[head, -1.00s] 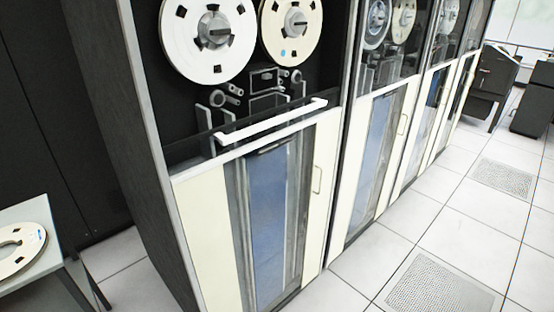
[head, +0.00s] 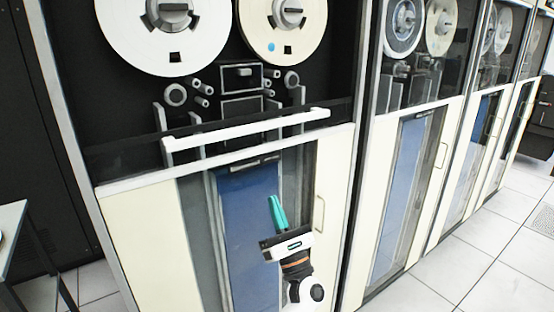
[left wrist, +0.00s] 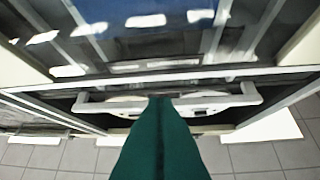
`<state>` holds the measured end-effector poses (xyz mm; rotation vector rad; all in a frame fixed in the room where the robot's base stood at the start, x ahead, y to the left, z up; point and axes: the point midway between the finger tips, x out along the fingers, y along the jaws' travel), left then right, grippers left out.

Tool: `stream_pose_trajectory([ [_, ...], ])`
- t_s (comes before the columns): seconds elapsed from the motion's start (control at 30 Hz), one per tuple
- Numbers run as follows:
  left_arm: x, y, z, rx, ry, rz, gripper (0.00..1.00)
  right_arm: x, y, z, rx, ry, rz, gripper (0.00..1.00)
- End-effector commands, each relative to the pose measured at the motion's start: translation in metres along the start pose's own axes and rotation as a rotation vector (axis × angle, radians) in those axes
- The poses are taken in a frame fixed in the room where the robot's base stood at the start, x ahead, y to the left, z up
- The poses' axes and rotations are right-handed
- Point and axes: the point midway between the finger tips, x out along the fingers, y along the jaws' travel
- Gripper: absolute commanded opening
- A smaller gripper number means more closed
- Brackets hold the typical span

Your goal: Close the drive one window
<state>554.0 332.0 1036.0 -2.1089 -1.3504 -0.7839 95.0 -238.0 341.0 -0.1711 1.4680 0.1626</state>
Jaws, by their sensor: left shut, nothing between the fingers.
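The nearest tape drive's window has a long white handle bar (head: 245,128) across its front, low below the reels. A dark glass strip (head: 125,152) shows around the bar, and the reels above look uncovered, so the window appears lowered. My left gripper (head: 276,210), with teal fingers, is shut and empty, pointing up in front of the drive's blue lower panel. Its tips appear below the bar in the head view. In the left wrist view, the shut fingers (left wrist: 160,100) overlap the bar (left wrist: 225,102); I cannot tell whether they touch. My right gripper is out of view.
Two tape reels (head: 163,35) sit above the bar. More tape drives (head: 420,150) stand in a row to the right. A table (head: 12,225) stands at the lower left. Floor tiles (head: 415,285) are clear at the lower right.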

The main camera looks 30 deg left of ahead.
Motion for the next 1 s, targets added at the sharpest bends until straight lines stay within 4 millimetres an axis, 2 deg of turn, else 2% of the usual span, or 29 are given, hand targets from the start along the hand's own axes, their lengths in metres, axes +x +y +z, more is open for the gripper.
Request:
stream_pose_trajectory([
  [0.1, 0.012, -0.014, -0.005, -0.079, -0.001, -0.071, 0.00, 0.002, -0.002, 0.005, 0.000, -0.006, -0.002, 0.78],
  [0.27, 0.033, -0.016, -0.008, -0.081, 0.000, -0.075, 0.00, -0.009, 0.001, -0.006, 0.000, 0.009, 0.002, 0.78],
  [0.43, 0.069, -0.018, -0.009, -0.080, 0.001, -0.072, 0.00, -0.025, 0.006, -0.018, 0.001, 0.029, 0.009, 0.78],
  [0.67, 0.116, -0.021, -0.009, -0.077, 0.001, -0.070, 0.00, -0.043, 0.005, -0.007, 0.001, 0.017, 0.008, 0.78],
  [0.8, 0.129, -0.023, -0.025, -0.078, -0.001, -0.068, 0.00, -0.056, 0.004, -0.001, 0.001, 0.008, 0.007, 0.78],
  [1.0, 0.137, -0.024, -0.033, -0.078, -0.001, -0.068, 0.00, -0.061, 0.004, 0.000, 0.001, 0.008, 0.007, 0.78],
])
